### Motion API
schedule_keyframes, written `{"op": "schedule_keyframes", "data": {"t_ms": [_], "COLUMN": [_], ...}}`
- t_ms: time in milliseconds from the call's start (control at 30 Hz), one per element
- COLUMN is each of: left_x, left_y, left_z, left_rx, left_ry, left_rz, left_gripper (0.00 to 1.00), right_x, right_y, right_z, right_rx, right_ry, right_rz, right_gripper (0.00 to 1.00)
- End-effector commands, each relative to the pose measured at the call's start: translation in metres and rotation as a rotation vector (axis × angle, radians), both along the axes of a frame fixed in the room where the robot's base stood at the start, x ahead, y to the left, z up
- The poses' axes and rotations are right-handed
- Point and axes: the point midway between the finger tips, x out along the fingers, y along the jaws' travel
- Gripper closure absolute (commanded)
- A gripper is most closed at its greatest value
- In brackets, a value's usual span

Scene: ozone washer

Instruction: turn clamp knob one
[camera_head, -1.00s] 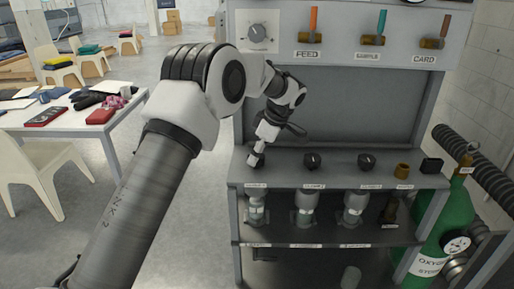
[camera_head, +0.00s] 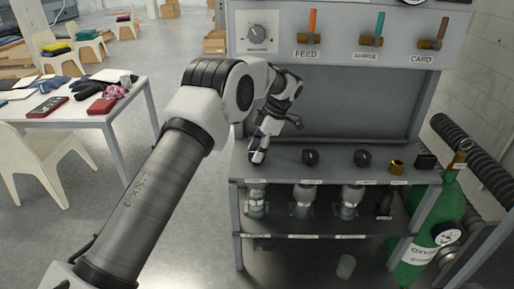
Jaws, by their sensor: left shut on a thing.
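My left gripper (camera_head: 257,156) points down at the left end of the washer's shelf (camera_head: 332,174) and is shut on the leftmost knob there, which the fingers mostly hide. Two more black clamp knobs, one in the middle (camera_head: 310,156) and one farther right (camera_head: 362,157), stand uncovered on the same shelf. Below the shelf, a clamped glass vessel (camera_head: 256,203) shows under the gripper, with similar ones under the other two knobs. My right gripper is not in view.
A brass fitting (camera_head: 397,166) and a black block (camera_head: 426,161) stand at the shelf's right end. Above are a dial (camera_head: 257,34) and valves with coloured levers. A green oxygen cylinder (camera_head: 437,222) stands at right. A white table (camera_head: 76,111) with loose items is at left.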

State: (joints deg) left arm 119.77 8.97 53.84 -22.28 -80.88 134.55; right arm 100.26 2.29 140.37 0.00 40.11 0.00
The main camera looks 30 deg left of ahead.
Motion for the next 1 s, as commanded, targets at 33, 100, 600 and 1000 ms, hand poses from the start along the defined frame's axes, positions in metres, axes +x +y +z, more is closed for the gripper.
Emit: {"op": "schedule_keyframes", "data": {"t_ms": [33, 100, 600, 1000], "left_x": [0.001, 0.001, 0.0, 0.018], "left_y": [0.001, 0.001, 0.0, -0.015], "left_z": [0.001, 0.001, 0.0, 0.055], "left_rx": [0.001, 0.001, 0.001, 0.001], "left_ry": [-0.004, -0.004, -0.001, -0.006], "left_rz": [0.002, 0.002, 0.001, 0.001], "left_gripper": [0.84, 0.84, 0.24, 0.24], "right_x": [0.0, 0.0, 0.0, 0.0], "right_y": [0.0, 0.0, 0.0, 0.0], "right_z": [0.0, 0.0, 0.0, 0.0], "right_rx": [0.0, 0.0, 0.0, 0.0], "right_ry": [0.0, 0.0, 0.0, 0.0], "right_rz": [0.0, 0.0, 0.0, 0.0], "right_gripper": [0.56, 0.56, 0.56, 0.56]}}
